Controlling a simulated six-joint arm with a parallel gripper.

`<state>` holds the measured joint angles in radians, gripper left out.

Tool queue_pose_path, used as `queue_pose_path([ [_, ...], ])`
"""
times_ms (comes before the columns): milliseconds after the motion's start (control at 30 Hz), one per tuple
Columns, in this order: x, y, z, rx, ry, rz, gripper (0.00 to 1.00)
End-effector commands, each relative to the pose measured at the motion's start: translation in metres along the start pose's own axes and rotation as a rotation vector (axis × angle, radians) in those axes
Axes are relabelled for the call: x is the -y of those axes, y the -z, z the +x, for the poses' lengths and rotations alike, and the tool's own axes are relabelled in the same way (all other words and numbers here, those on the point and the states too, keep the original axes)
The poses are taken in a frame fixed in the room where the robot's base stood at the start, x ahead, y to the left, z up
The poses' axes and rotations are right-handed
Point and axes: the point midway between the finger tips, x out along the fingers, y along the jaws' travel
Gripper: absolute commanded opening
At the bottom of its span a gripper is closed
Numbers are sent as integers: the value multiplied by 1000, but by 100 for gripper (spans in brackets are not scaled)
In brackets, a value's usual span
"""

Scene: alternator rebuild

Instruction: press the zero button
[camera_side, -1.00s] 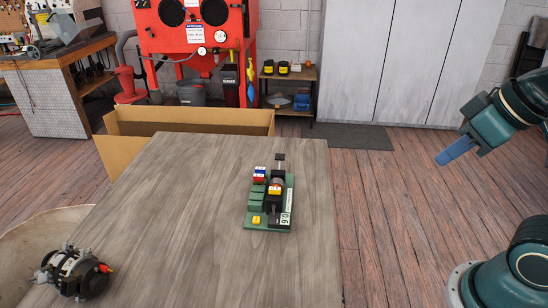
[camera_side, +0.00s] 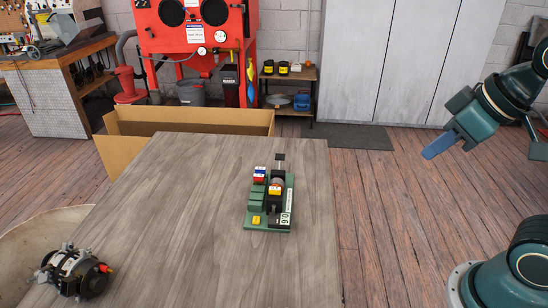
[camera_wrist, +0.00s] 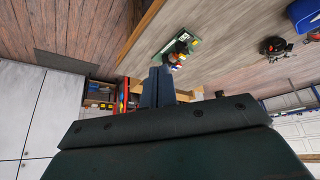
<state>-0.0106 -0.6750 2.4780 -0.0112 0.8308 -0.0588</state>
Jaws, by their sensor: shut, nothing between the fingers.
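A small green instrument (camera_side: 269,203) stands on the wooden table, with a dark column, a rotor-like part in its middle and a label reading 90 or 06. A yellow button-like square (camera_side: 256,220) is at its front left corner; I cannot read its marking. A red, white and blue block sits at its back left. The instrument also shows in the wrist view (camera_wrist: 176,47), small, beyond my fingers. My gripper (camera_side: 428,153) is shut and empty, in the air well to the right of the table. Its blue fingers are together in the wrist view (camera_wrist: 158,72).
The table (camera_side: 190,190) is bare between the instrument and an alternator (camera_side: 73,271) at its front left corner. An open cardboard box (camera_side: 190,123) is behind the table. A round pale bin (camera_side: 25,245) is at the left.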

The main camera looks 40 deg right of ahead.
Motion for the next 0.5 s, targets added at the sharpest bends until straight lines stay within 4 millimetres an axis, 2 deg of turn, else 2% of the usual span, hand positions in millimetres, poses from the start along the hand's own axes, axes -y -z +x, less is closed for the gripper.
queue_pose_path([
  [500,18,75,54,-65,51,-288,0],
])
